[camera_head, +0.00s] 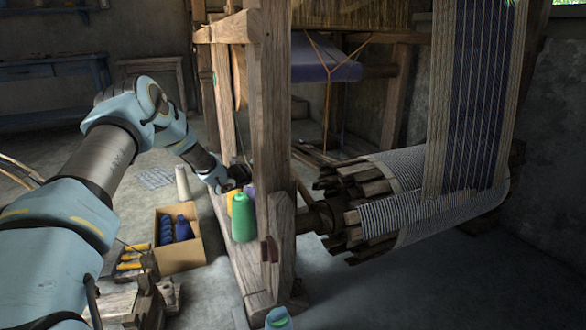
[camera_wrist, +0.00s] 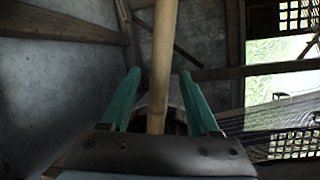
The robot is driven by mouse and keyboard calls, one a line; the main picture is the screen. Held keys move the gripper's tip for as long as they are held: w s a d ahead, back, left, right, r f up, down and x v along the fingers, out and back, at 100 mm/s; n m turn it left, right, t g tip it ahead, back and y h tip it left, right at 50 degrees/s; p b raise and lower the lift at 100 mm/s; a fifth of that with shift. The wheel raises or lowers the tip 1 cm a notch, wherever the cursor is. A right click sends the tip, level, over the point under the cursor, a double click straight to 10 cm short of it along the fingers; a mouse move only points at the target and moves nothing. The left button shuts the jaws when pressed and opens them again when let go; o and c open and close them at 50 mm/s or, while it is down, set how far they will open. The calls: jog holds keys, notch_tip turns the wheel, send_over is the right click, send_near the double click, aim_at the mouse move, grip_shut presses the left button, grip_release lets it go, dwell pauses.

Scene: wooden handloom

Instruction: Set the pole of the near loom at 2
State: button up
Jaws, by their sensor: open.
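The near loom's thick wooden post (camera_head: 270,130) stands upright in the middle of the head view, with a beam wound in striped cloth (camera_head: 405,215) to its right. My gripper (camera_wrist: 161,72) shows two teal fingers spread apart in the wrist view. A pale, slim wooden pole (camera_wrist: 161,45) runs lengthwise between them, with a gap visible on each side. I cannot tell whether the fingers touch it. In the head view my arm reaches to the loom's left side, and its end is partly hidden by the post and spools. I see no readable number 2.
A green thread spool (camera_head: 244,218) and a yellow one stand on the loom's low rail. A cardboard box (camera_head: 180,257) with blue spools lies on the floor left of it. A white cone (camera_head: 183,184) stands behind the box.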

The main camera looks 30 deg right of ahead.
jog(key=b+x, duration=0.1)
jog(key=x, duration=0.5)
jog(key=shift+r, duration=0.1)
jog(key=shift+c, duration=0.2)
grip_shut()
jog(key=shift+a, duration=0.1)
dwell(1.0)
